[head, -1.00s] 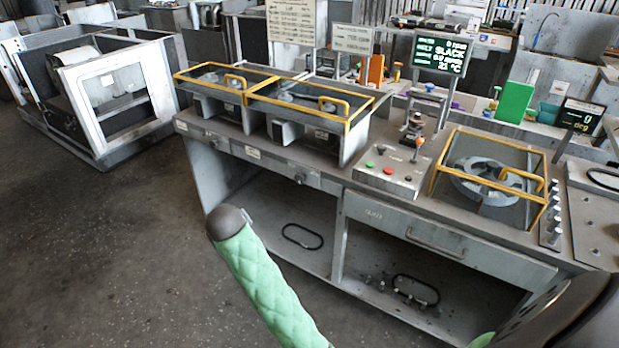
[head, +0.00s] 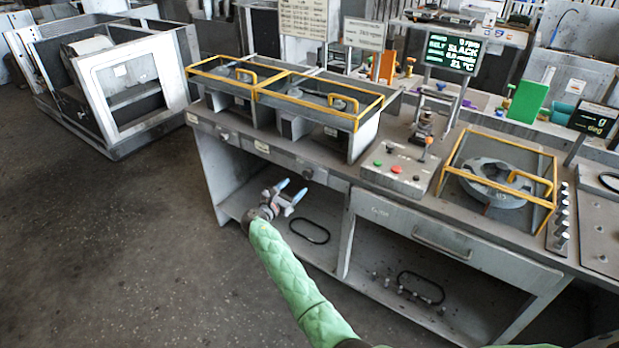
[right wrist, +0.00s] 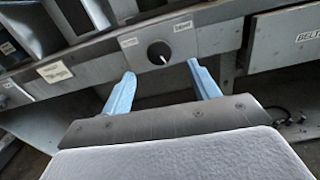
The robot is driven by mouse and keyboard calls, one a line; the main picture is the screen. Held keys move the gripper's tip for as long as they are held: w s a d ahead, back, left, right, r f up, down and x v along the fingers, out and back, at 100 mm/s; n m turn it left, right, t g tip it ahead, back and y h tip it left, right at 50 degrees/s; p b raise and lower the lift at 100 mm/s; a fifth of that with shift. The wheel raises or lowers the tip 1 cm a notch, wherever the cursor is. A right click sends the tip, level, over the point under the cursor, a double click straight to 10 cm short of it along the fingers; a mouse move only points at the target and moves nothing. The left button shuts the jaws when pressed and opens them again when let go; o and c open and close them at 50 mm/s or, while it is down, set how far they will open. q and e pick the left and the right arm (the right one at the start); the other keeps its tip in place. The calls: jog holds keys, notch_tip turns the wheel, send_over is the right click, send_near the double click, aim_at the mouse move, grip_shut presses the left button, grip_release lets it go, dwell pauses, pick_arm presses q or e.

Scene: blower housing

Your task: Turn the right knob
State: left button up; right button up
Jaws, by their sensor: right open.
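The right knob (head: 307,173) is a small dark round knob on the grey front panel of the bench. In the right wrist view the knob (right wrist: 159,52) is black with a pale mark, between two small white labels. My right gripper (head: 290,190) is open, with its two blue fingers apart and nothing between them. It is in front of the panel, just below and left of the knob in the head view. In the right wrist view the fingertips (right wrist: 161,70) are on either side of the knob and a little below it, apparently not touching it. My left gripper is out of view.
A second knob (head: 223,136) is further left on the same panel. Yellow-framed guards (head: 356,112) stand on the bench above. A drawer (head: 425,238) is to the right. The open shelf (head: 335,262) below holds dark loops. The floor (head: 120,240) at left is clear.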

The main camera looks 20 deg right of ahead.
aim_at(306, 175)
jog(key=w+d+n+p, duration=0.1)
jog(key=w+d, duration=0.1)
jog(key=w+d+n+p, duration=0.1)
jog(key=w+d, duration=0.1)
jog(key=d, duration=0.1)
jog(key=shift+w+d+r, duration=0.1)
jog(key=shift+w+d, duration=0.1)
jog(key=shift+w, duration=0.05)
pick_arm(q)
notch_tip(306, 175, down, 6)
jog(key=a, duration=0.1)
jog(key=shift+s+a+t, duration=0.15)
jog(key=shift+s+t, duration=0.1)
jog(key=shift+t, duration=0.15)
pick_arm(e)
jog(key=shift+w+d, duration=0.2)
jog(key=shift+d, duration=0.1)
jog(key=c, duration=1)
